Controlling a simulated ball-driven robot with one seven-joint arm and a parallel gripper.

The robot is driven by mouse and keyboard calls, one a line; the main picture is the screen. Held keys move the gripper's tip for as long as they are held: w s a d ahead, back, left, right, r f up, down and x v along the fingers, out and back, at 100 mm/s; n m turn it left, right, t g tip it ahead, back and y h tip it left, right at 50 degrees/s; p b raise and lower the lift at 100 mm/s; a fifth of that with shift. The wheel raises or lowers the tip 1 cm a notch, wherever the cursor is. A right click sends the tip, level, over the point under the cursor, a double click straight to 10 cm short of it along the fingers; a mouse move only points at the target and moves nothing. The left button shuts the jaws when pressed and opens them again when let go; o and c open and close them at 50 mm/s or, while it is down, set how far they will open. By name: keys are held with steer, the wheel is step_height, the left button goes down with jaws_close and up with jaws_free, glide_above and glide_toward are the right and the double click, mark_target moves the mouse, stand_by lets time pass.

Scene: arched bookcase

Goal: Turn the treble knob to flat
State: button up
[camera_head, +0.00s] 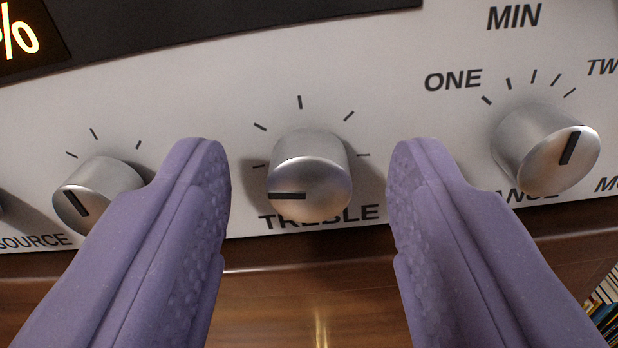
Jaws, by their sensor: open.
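The treble knob (309,178) is a silver cylinder on a light panel, above the label TREBLE. Its black pointer line lies level and points left. Tick marks fan around it from left over the top to right. My gripper (308,165) has two purple fingers, open, one on each side of the treble knob. A gap shows between each finger and the knob, and neither appears to touch it. The left finger partly covers the neighbouring knob, and the right finger covers part of the label to the right.
The source knob (98,193) is close by the left finger. Another silver knob (546,150), with ONE and MIN printed above it, is right of the right finger. A dark display (200,25) is above. A brown wooden surface (300,285) lies below the panel.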

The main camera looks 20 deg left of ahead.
jaws_close()
steer(key=m+b, duration=0.1)
steer(key=m, duration=0.3)
steer(key=shift+f, duration=0.15)
steer(key=m+b, duration=0.2)
steer(key=m, duration=0.2)
steer(key=shift+d, duration=0.1)
steer(key=m+b, duration=0.2)
steer(key=m, duration=0.2)
steer(key=shift+f+m, duration=0.1)
steer(key=shift+m, duration=0.3)
steer(key=shift+m+b, duration=0.95)
steer(key=shift+m, duration=0.75)
